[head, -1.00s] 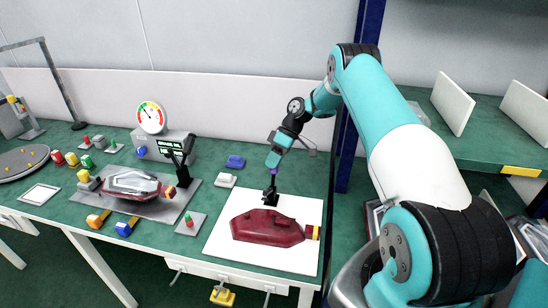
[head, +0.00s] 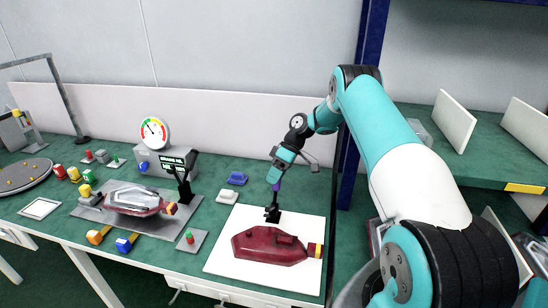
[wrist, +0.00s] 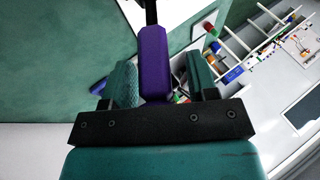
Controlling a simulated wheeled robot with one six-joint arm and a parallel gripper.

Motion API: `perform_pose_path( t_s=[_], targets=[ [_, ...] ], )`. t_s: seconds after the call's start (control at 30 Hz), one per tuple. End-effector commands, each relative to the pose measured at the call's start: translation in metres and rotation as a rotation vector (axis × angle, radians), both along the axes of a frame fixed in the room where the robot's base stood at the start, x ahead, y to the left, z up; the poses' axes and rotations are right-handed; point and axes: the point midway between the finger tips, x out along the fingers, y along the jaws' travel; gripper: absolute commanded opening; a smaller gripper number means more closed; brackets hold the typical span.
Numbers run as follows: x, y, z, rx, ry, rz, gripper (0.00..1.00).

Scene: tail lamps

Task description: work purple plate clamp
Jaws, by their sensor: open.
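The purple plate clamp has a purple handle (head: 276,187) standing up from a black base (head: 272,214) at the back edge of a white board (head: 225,262). A dark red tail lamp (head: 270,245) with a yellow end lies on the board in front of it. My gripper (head: 275,179) is at the top of the handle. In the wrist view the purple handle (wrist: 153,60) lies between the two teal fingers of my open gripper (wrist: 160,78), with a gap visible at the right finger. Contact at the left finger is unclear. The clamp's lower end is cut off there.
Left of the board are a small white block (head: 227,197), a blue block (head: 237,178) and a grey plate with a red-green button (head: 190,238). A second lamp (head: 135,202) sits in a grey fixture by a dial gauge (head: 154,133). A shelf (head: 480,150) stands right.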

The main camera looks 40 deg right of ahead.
Motion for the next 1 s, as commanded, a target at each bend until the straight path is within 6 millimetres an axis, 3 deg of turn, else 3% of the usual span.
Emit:
perform_pose_path(
  t_s=[0.17,0.63,0.8,1.0],
  targets=[
    [0.001,0.0,0.031,-0.003,-0.005,0.003,0.53],
    [0.001,0.002,0.157,-0.002,-0.004,0.005,0.53],
    [0.001,0.002,0.184,-0.001,-0.001,0.004,0.53],
    [0.001,0.002,0.194,0.001,0.0,0.004,0.53]
  ],
)
